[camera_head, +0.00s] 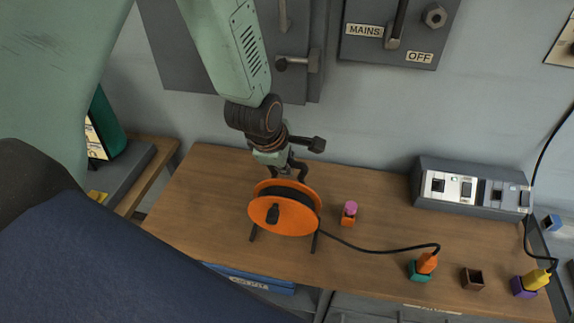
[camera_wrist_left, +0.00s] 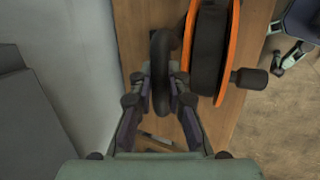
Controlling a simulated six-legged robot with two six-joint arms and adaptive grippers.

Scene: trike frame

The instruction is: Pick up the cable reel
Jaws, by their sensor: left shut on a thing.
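The cable reel (camera_head: 284,212) has orange side discs and a dark drum, and stands on the wooden workbench (camera_head: 370,240) on dark legs. In the left wrist view, its orange rim and dark drum (camera_wrist_left: 208,48) show at the upper middle, with a black knob to the right. My left gripper (camera_head: 292,170) is at the reel's back upper side. In the left wrist view, my left gripper (camera_wrist_left: 163,100) is shut on the reel's black curved handle (camera_wrist_left: 165,50). Whether the reel's legs touch the bench is hard to tell. My right gripper does not show clearly.
A black cable (camera_head: 375,250) runs from the reel to an orange plug in a teal socket (camera_head: 420,271). A pink-topped orange block (camera_head: 349,213), a brown socket (camera_head: 472,279) and a yellow plug (camera_head: 537,279) stand on the bench. A grey control box (camera_head: 470,188) is at the back right.

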